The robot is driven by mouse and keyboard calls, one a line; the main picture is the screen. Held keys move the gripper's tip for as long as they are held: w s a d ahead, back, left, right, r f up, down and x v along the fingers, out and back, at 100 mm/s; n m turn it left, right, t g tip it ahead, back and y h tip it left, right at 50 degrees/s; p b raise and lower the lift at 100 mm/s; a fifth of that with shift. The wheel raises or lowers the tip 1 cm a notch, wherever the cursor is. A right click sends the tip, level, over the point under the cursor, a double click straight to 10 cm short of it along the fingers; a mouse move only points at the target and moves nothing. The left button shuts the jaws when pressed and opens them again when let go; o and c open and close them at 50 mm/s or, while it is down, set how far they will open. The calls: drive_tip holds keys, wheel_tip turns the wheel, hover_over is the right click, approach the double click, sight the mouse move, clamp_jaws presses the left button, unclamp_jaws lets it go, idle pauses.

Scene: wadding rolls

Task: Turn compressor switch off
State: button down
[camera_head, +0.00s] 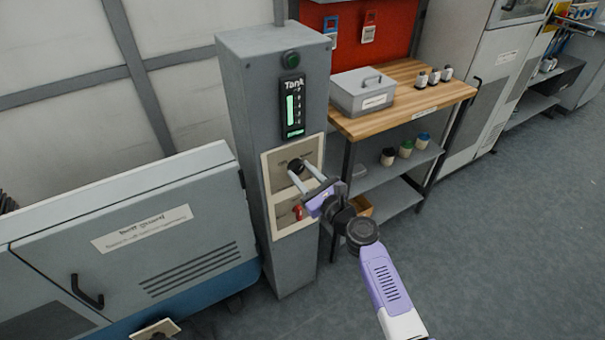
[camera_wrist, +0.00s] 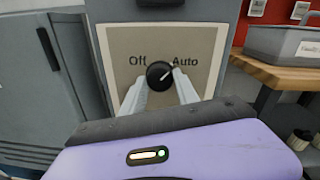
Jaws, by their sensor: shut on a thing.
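The compressor switch is a round black knob (camera_wrist: 159,74) on a beige plate marked Off on the left and Auto on the right. Its white pointer line slants up and right, toward Auto. The knob also shows in the head view (camera_head: 296,166), on the front of a grey pillar (camera_head: 262,150). My gripper (camera_wrist: 160,82) has its two pale fingers on either side of the knob, shut on it. In the head view my gripper (camera_head: 302,176) reaches the pillar from the lower right. The fingers hide the lower part of the plate.
A red switch (camera_head: 299,212) sits on a lower plate. A grey cabinet (camera_head: 130,245) stands left, a wooden-topped bench (camera_head: 420,92) right. Open floor (camera_head: 500,240) lies to the right.

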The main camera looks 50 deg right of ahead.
drive_tip(key=shift+n, duration=0.3)
drive_tip(key=n, duration=0.3)
drive_tip(key=shift+n+b, duration=0.4)
drive_tip(key=n+b, duration=0.1)
drive_tip(key=n, duration=0.3)
drive_tip(key=shift+g, duration=0.3)
drive_tip(key=n+b, duration=0.1)
drive_tip(key=n, duration=0.3)
drive_tip(key=shift+a+n+h, duration=0.1)
drive_tip(key=shift+n+h, duration=0.2)
drive_tip(key=shift+n+b, duration=0.6)
drive_tip(key=shift+n, duration=1.3)
drive_tip(key=c, duration=0.9)
unclamp_jaws()
drive_tip(key=shift+s, duration=0.1)
